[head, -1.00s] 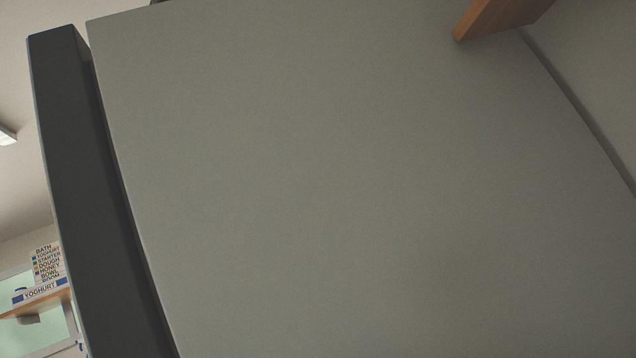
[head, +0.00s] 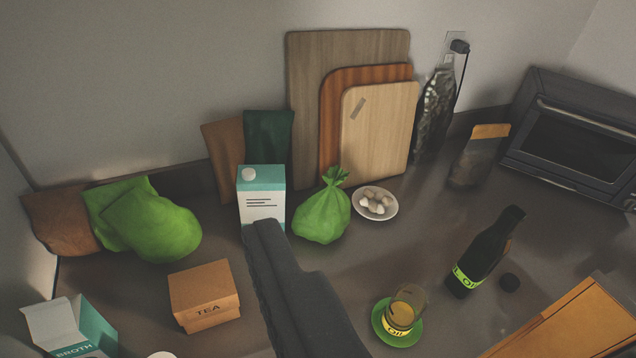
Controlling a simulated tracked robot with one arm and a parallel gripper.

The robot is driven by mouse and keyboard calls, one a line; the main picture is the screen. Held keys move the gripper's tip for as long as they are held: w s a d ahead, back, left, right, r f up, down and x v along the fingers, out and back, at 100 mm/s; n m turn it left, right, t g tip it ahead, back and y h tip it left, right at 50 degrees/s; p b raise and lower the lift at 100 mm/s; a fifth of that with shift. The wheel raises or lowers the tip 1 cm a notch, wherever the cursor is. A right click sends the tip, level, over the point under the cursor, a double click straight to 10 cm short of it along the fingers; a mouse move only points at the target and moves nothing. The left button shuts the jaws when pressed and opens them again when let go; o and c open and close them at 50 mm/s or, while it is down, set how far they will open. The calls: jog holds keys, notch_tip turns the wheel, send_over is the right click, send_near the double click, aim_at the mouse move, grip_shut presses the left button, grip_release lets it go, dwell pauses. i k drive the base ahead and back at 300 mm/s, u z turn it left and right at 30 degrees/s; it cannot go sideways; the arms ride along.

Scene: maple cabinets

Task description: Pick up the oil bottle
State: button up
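The oil bottle (head: 484,256) is dark, with a narrow neck and a yellow-green band label whose lettering is partly readable. It stands on the counter at the right of the head view and looks tilted in the picture. My gripper (head: 264,232) shows as a dark grey shape rising from the bottom centre. It is well left of the bottle and apart from it. I cannot make out two separate fingers or anything held.
A glass with yellow content (head: 405,305) stands on a green saucer (head: 383,337) left of the bottle. An orange-brown board (head: 560,325) lies to its right. A toaster oven (head: 575,140), cutting boards (head: 348,52) and a plate of pale pieces (head: 375,215) are behind. A tea box (head: 204,291) sits left.

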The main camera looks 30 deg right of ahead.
aim_at(491, 245)
jog(key=z, duration=1.3)
